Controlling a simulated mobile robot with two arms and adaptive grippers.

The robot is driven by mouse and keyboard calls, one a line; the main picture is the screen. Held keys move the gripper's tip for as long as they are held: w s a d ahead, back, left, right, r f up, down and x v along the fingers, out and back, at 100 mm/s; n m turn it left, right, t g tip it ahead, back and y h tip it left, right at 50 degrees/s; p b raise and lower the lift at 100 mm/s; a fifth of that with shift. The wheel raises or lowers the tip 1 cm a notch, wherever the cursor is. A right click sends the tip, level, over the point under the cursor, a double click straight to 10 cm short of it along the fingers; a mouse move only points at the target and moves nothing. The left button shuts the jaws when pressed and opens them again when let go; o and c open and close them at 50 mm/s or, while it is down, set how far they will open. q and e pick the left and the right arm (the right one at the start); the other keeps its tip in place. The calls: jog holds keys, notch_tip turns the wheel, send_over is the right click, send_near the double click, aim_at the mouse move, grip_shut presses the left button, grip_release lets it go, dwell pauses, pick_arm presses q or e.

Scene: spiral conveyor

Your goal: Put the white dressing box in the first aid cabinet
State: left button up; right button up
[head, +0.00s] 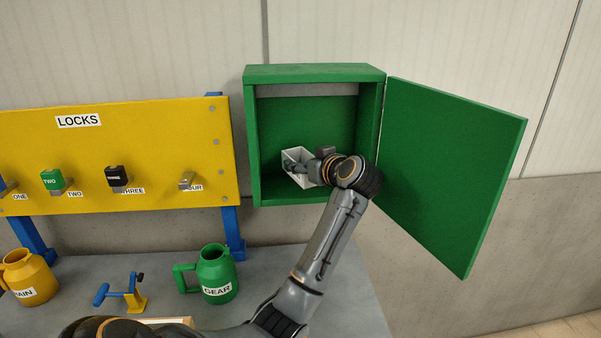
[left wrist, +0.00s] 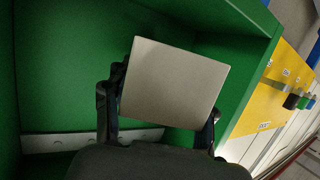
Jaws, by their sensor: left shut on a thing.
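The green first aid cabinet (head: 315,73) hangs on the wall with its door (head: 455,170) swung wide open to the right. The white dressing box (head: 296,155) is at the cabinet's opening, low and left of its middle, tilted. My left gripper (head: 306,169) is shut on it. In the left wrist view the box (left wrist: 175,85) sits between the two dark fingers (left wrist: 158,110), with green cabinet walls (left wrist: 65,60) around it. Whether the box touches the cabinet floor cannot be told. My right gripper is not in view.
A yellow LOCKS board (head: 140,140) with several locks stands left of the cabinet. A green GEAR jug (head: 216,273), a yellow jug (head: 30,278) and a blue-and-yellow fixture (head: 125,292) stand on the grey table (head: 350,300) below. A pale strip (left wrist: 90,140) with holes runs inside the cabinet.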

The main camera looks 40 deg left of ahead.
pick_arm(q)
jog(key=shift+a+f, duration=0.25)
jog(key=shift+a, duration=0.05)
jog(key=f, duration=0.1)
jog(key=f+p, duration=0.1)
jog(key=f, duration=0.1)
jog(key=shift+a+f+p, duration=0.1)
jog(key=shift+a+p, duration=0.2)
jog(key=shift+s+f, duration=0.1)
jog(key=shift+f, duration=0.2)
jog(key=shift+d+f, duration=0.1)
jog(key=o, duration=1.2)
